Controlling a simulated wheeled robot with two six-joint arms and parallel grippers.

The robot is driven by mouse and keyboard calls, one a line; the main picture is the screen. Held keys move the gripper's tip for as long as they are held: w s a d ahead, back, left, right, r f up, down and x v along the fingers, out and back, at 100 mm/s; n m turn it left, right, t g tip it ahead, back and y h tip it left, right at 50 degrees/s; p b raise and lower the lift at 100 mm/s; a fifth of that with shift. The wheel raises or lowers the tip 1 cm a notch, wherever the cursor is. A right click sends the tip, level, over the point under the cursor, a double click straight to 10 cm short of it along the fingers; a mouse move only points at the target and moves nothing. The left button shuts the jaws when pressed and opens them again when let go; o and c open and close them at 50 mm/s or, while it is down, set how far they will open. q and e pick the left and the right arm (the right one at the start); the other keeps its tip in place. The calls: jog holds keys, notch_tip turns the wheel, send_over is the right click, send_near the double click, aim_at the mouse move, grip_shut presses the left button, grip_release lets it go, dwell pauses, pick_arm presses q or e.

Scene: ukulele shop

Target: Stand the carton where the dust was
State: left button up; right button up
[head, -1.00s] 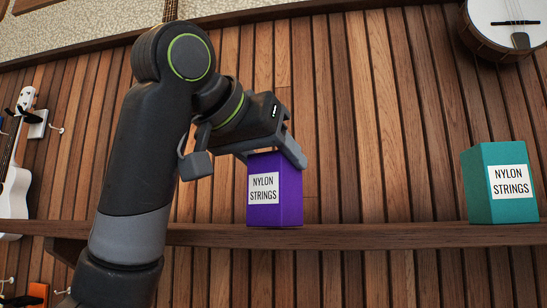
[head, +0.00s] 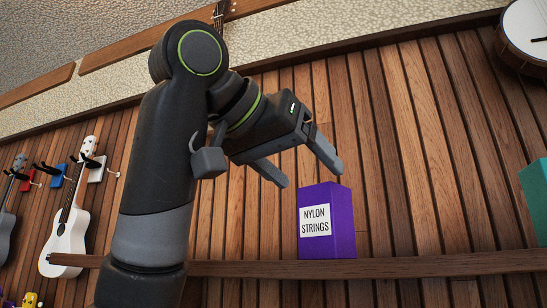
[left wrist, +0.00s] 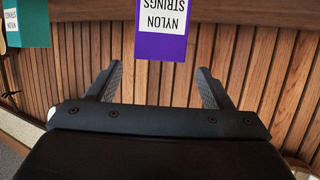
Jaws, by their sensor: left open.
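The purple carton (head: 345,232), labelled "NYLON STRINGS", stands upright on the wooden shelf (head: 400,266). My left gripper (head: 307,176) is open and empty, up and to the left of the carton in the head view, apart from it. In the left wrist view the carton (left wrist: 160,46) appears upside down, beyond the two spread fingers (left wrist: 156,82), with nothing between them. No dust shows on the visible shelf. My right gripper is not in view.
A teal carton (head: 537,195) stands farther right, cut by the head view's edge; it also shows in the left wrist view (left wrist: 27,24). A white ukulele (head: 66,240) hangs at the left. A banjo (head: 526,38) hangs at the upper right. The shelf between the cartons looks clear.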

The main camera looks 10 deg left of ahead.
pick_arm(q)
jog(key=b+v, duration=0.4)
jog(key=v, duration=0.2)
jog(key=shift+b, duration=0.4)
jog(key=shift+s, duration=0.1)
dwell(0.3)
